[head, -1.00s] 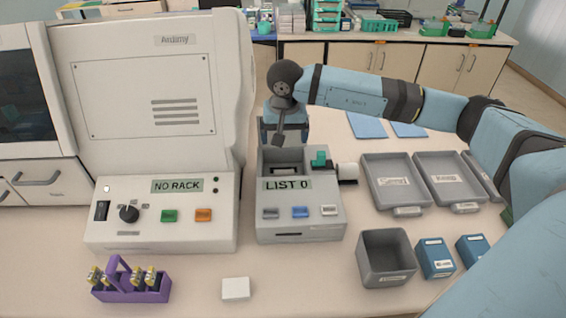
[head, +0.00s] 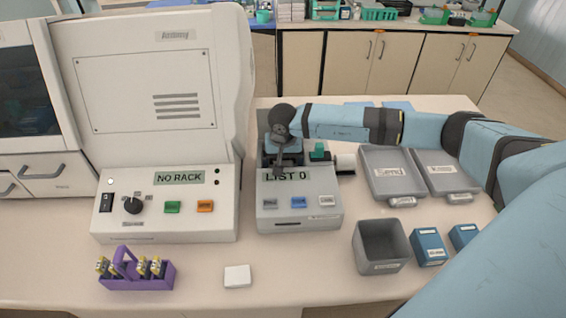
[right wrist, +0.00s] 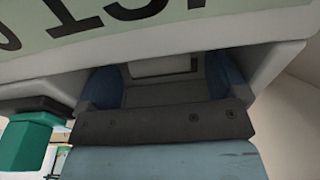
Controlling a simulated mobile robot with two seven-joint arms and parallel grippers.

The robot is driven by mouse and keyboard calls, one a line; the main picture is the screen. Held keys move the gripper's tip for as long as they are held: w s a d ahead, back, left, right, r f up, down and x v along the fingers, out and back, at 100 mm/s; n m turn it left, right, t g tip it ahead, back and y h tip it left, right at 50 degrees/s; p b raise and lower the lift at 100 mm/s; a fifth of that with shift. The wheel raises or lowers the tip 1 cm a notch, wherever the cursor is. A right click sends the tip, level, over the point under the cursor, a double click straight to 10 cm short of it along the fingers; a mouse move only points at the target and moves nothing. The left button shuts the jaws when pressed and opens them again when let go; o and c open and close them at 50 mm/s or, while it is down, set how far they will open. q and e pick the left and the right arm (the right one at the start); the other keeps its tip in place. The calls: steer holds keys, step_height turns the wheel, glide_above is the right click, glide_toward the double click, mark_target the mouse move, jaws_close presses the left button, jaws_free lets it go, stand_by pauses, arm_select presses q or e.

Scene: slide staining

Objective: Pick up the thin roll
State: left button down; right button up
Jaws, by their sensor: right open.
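The grey labeller marked LIST 0 (head: 325,212) stands mid-table with an open well in its top. My right gripper (head: 284,158) points down at this well, fingers apart. In the right wrist view its blue fingers (right wrist: 165,84) stand on either side of the well opening. A pale band (right wrist: 165,67) shows in the well between them; I cannot tell whether it is the thin roll. No roll is seen held. A white cylinder (head: 345,164) sits at the labeller's right side, beside a green part (head: 319,151). My left gripper is out of view.
The large white machine marked NO RACK (head: 150,90) stands close on the left. Grey trays (head: 392,188), an open grey bin (head: 362,252) and blue boxes (head: 428,248) are on the right. A purple rack (head: 135,278) and white block (head: 237,276) are in front.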

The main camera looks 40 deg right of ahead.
steer(key=shift+f, duration=0.3)
steer(key=c, duration=1)
steer(key=shift+r, duration=0.15)
